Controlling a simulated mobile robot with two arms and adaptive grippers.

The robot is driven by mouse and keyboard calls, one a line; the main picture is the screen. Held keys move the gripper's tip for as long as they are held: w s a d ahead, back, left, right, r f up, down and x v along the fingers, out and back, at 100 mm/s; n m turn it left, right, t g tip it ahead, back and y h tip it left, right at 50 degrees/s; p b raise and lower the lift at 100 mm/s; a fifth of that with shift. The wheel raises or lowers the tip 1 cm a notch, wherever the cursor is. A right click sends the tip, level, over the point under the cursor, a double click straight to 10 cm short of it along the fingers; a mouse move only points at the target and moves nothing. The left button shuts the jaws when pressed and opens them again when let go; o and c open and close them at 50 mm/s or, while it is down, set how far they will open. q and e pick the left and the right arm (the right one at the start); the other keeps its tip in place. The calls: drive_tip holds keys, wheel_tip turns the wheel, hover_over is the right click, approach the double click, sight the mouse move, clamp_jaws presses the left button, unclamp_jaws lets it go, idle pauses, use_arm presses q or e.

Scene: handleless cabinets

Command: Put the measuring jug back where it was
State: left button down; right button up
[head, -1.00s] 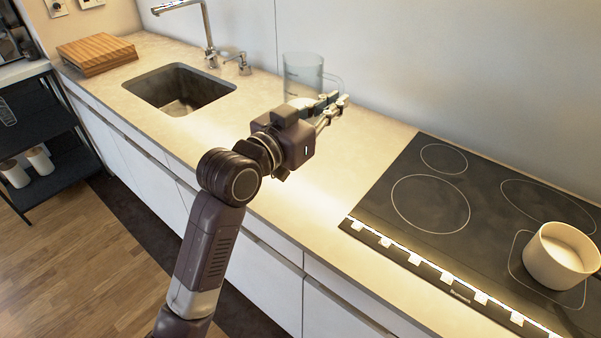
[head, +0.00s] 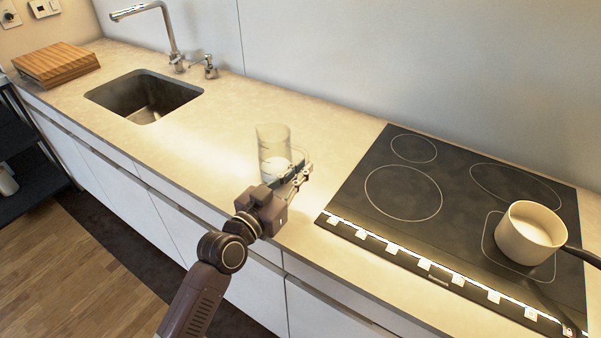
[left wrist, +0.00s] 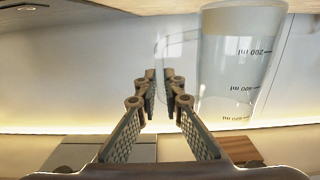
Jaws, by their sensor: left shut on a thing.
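The measuring jug (head: 272,141) is clear, with dark ml marks that show upside down in the left wrist view (left wrist: 238,62). It is upright over the worktop between the sink and the hob. My left gripper (head: 299,177) is shut on its handle, on the jug's right side in the head view. In the left wrist view the fingertips (left wrist: 160,84) are close together at the faint handle, beside the jug's wall. The jug's base is partly hidden by the gripper, so I cannot tell whether it touches the worktop. My right gripper is out of view.
The worktop (head: 215,133) is bare around the jug. A sink (head: 143,97) with a tap (head: 170,30) and a wooden board (head: 55,64) are on the left. A black hob (head: 455,200) on the right holds a pan (head: 527,235) with white contents.

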use_arm(q)
drive_tip(key=shift+f, duration=0.2)
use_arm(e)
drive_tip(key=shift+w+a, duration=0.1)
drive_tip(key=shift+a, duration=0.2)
use_arm(q)
drive_tip(key=shift+f, duration=0.1)
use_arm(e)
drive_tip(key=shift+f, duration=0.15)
use_arm(q)
drive_tip(key=c, duration=2.5)
unclamp_jaws()
drive_tip(key=shift+f, duration=0.2)
drive_tip(key=o, duration=0.4)
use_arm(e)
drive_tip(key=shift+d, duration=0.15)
